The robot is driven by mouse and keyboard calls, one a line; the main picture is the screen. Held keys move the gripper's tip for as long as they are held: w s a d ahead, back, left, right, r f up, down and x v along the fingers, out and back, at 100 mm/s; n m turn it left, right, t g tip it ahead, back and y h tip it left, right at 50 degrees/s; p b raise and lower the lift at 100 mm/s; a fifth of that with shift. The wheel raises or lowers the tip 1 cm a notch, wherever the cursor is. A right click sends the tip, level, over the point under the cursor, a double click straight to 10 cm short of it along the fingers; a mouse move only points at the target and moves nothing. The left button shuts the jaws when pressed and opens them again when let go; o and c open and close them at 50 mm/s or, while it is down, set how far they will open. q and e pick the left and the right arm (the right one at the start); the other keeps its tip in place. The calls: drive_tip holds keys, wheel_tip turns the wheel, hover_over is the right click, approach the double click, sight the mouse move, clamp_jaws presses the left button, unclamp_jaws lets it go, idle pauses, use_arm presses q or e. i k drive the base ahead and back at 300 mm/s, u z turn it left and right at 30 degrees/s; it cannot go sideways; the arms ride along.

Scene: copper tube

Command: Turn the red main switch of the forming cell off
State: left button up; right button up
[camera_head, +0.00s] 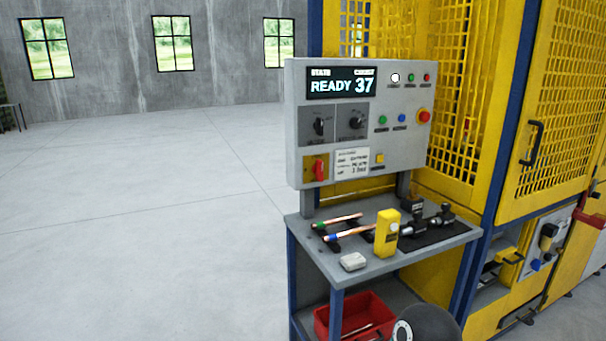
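The red main switch (319,170) sits on a yellow plate at the lower left of the grey control panel (400,158). Its handle looks upright. The panel display (341,83) is lit and reads "READY 37". Neither gripper shows in the head view. A dark rounded part, which may be mine, shows at the bottom edge below the bench.
A grey bench (302,228) under the panel holds copper tubes (350,234), a yellow device (386,233), a white block (353,261) and dark tools. A red bin (320,322) is below. A yellow mesh cage (560,100) stands right. Open floor (130,220) lies left.

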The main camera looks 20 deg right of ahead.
sight(317, 169)
drive_tip(key=z, duration=0.35)
drive_tip(key=i, duration=0.9)
drive_tip(key=u, duration=0.25)
